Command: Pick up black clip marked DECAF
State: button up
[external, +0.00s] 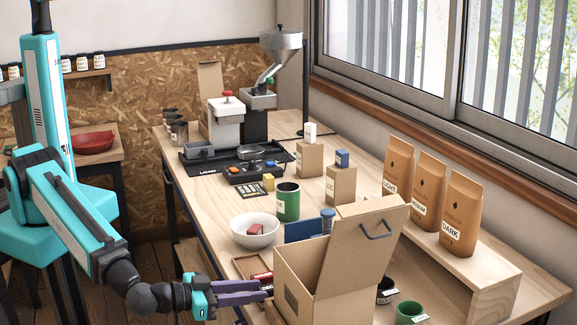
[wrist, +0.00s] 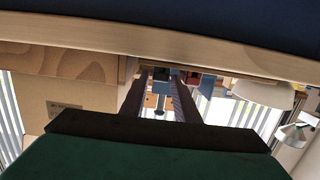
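I cannot make out a black clip marked DECAF for certain in either view. A low wooden tray (external: 243,264) at the table's front edge holds a red piece (external: 262,276) and dark pieces, partly hidden by my gripper and the cardboard box. My gripper (external: 266,290) reaches in from the left at the tray, by the table's front edge. In the wrist view, which looks upside down, my gripper (wrist: 160,80) has its two dark fingers apart. A small dark piece (wrist: 161,74) shows in line with the gap, its label unreadable; whether the fingers touch it I cannot tell.
A large open cardboard box (external: 310,275) stands close right of my gripper. A white bowl (external: 255,231) with a red block, a green tin (external: 288,202) and small bags with a white clip (external: 310,132) and a blue clip (external: 342,159) stand behind.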

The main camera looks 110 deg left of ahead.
aim_at(261, 289)
jog(key=shift+a, duration=0.1)
dwell(0.4)
jog(key=shift+w+a+f+b, duration=0.15)
jog(key=shift+w+a+b, duration=0.35)
jog(key=shift+b, duration=0.35)
jog(key=shift+w+a+p, duration=0.3)
jog(key=shift+w+p, duration=0.05)
jog(key=shift+p, duration=0.1)
jog(key=shift+p+x, duration=0.65)
jog(key=shift+x, duration=0.75)
jog(key=shift+c, duration=0.4)
grip_shut()
